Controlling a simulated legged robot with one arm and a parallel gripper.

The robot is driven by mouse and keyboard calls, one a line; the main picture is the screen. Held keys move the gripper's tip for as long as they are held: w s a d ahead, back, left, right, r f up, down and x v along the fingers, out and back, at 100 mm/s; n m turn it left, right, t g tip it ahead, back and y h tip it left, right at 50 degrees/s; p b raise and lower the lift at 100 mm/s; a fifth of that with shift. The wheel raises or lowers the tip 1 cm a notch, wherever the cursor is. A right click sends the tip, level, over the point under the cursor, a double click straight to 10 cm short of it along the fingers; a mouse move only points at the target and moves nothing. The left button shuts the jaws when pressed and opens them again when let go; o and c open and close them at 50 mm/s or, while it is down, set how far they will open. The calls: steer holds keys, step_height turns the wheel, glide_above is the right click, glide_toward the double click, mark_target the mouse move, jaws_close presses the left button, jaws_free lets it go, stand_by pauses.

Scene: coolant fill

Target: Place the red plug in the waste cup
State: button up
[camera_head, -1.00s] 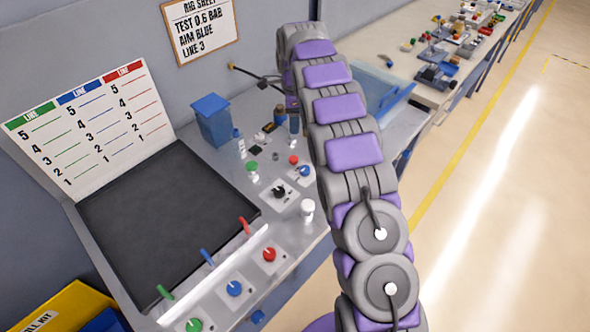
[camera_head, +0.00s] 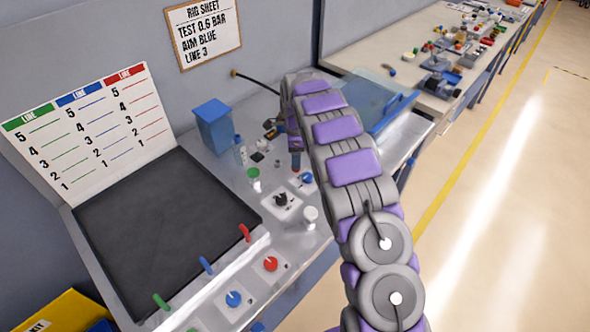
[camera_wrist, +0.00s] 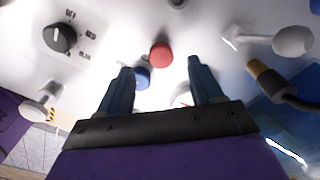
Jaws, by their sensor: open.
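A round red piece, apparently the red plug, shows at the panel in the wrist view (camera_wrist: 161,54); it is partly hidden by my gripper in the head view (camera_head: 294,173). My gripper (camera_wrist: 160,66) is open and empty. Its two dark blue fingers point toward the red piece, which lies between and slightly beyond their tips in the picture. My gripper is low over the bench in the head view (camera_head: 295,162). A small clear cup with a green rim (camera_head: 253,176) and a white cup-like piece (camera_head: 311,215) stand nearby; I cannot tell which is the waste cup.
A blue piece (camera_wrist: 142,77) lies close to the red one, by the left finger. A dark dial (camera_wrist: 60,37) and white knobs (camera_wrist: 294,41) flank the fingers. A blue bin (camera_head: 214,125) stands by the wall, and a black mat (camera_head: 160,225) leaves clear room at left.

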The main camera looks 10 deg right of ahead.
step_height(320, 180, down, 4)
steer(key=shift+w+d+f+b, duration=0.15)
steer(key=shift+f+b, duration=0.1)
steer(key=shift+b, duration=0.35)
steer(key=shift+r, duration=0.1)
steer(key=c, duration=1.2)
